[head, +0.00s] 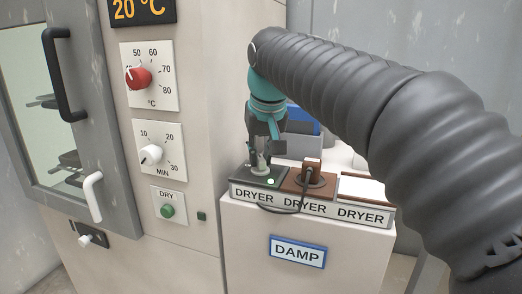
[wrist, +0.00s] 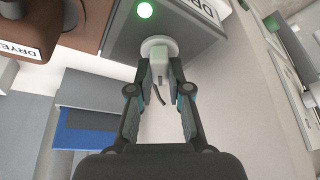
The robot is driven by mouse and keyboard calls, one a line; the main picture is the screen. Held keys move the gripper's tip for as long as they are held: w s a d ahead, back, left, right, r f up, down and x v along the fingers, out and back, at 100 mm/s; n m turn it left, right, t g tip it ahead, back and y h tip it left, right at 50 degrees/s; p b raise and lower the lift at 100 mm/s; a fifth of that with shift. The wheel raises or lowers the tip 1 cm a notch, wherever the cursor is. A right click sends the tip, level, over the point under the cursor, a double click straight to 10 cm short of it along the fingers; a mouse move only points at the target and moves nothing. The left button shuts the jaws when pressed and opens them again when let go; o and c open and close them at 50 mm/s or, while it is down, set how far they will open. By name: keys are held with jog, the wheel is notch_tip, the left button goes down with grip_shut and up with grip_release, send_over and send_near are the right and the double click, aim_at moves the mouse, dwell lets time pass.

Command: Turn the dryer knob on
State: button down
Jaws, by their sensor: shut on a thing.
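My gripper (head: 262,158) is shut on a pale grey plug-like piece (wrist: 160,62), which stands on a round pale base on a dark grey block (head: 247,179) labelled DRYER. A thin dark cord shows between the fingers in the wrist view. A small green light (wrist: 145,10) glows on this block. On the cabinet to the left, a red knob (head: 139,77) sits on a °C dial, its mark toward the upper left. A white knob (head: 151,155) sits on a MIN dial below, pointing lower left. Which of these is the dryer knob, I cannot tell.
A brown block (head: 309,181) with a brown plug and black cord stands beside the dark block; a third, pale-topped block (head: 363,189) follows. A green DRY button (head: 167,211), a display reading 20 °C (head: 140,9) and a door handle (head: 60,75) are left. A blue item (wrist: 90,130) lies behind.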

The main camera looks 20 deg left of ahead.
jog(key=shift+f+m, duration=0.1)
jog(key=shift+m, duration=0.4)
jog(key=c, duration=1.1)
grip_release()
jog(key=shift+a, duration=0.1)
jog(key=v, duration=1.2)
jog(key=shift+a, duration=0.15)
jog(key=shift+s, duration=0.1)
